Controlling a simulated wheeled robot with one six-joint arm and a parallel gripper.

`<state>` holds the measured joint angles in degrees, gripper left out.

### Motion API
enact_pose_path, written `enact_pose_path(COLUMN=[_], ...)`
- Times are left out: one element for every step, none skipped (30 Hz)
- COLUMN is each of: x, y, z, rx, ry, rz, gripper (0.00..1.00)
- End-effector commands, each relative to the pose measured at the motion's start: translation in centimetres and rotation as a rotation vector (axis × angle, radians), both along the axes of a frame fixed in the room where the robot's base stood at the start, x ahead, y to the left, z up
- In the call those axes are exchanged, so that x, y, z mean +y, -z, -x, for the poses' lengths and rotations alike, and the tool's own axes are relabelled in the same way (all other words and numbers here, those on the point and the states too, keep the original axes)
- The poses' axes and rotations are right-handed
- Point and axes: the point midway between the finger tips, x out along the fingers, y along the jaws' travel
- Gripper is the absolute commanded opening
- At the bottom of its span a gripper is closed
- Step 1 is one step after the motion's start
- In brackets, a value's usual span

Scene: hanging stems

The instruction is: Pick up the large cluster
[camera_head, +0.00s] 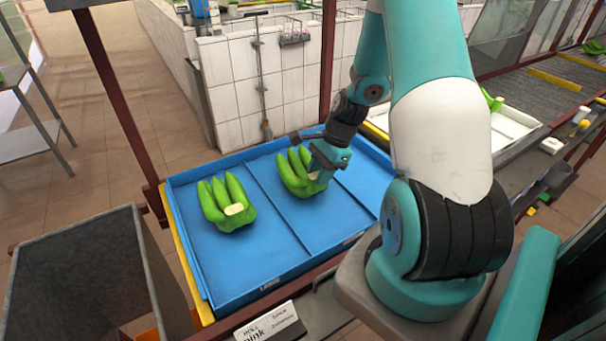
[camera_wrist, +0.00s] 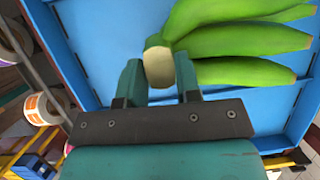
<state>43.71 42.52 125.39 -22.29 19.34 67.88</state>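Two green banana clusters lie in a shallow blue tray (camera_head: 247,265). One cluster (camera_head: 228,205) is in the left compartment, its pale cut crown toward me. The other cluster (camera_head: 297,175) is in the compartment to its right. Which is larger is hard to tell. My gripper (camera_head: 322,172) reaches down at the crown of the right cluster and partly hides it. In the wrist view, that cluster's fingers (camera_wrist: 240,42) spread to the upper right. Its pale crown sits between the two fingertips of my gripper (camera_wrist: 160,70), nearly filling the gap. Firm contact on both sides is unclear.
Low dividers split the blue tray; its right part is bare. A dark open bin (camera_head: 90,270) stands left of the tray. A tiled wall (camera_head: 245,80) rises behind it, and a reddish post (camera_head: 118,95) stands at the tray's left.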

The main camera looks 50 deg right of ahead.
Motion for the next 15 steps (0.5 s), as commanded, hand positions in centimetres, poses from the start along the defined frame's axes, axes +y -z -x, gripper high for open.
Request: enact_pose_path(x=[0.0,0.0,0.0,0.0,0.0,0.0,0.0,0.0,0.0,-0.1,-0.1,-0.1,-0.1,-0.1,-0.1], y=[-0.2,-0.2,-0.2,-0.2,-0.2,-0.2,-0.2,-0.2,-0.3,-0.4,-0.5,-0.7,-0.9,-1.2,-1.6], z=[-0.1,-0.1,-0.1,-0.1,-0.1,-0.1,-0.1,-0.1,-0.1,-0.2,-0.2,-0.2,-0.2,-0.2,-0.2], rx=[-0.006,-0.006,-0.006,-0.006,-0.006,-0.006,-0.006,-0.006,-0.006,-0.006,-0.006,-0.006,-0.006,-0.006,-0.008], ry=[-0.001,-0.001,-0.001,-0.001,-0.001,-0.001,-0.001,-0.001,-0.001,-0.001,0.0,-0.001,-0.001,0.0,-0.001], rz=[0.001,0.001,0.001,0.001,0.001,0.001,0.001,0.001,0.002,0.002,0.002,0.002,0.001,0.002,0.003], gripper=[0.0,0.0,0.0,0.0,0.0,0.0,0.0,0.0,0.0,0.0,0.0,0.0,0.0,0.0,0.0])
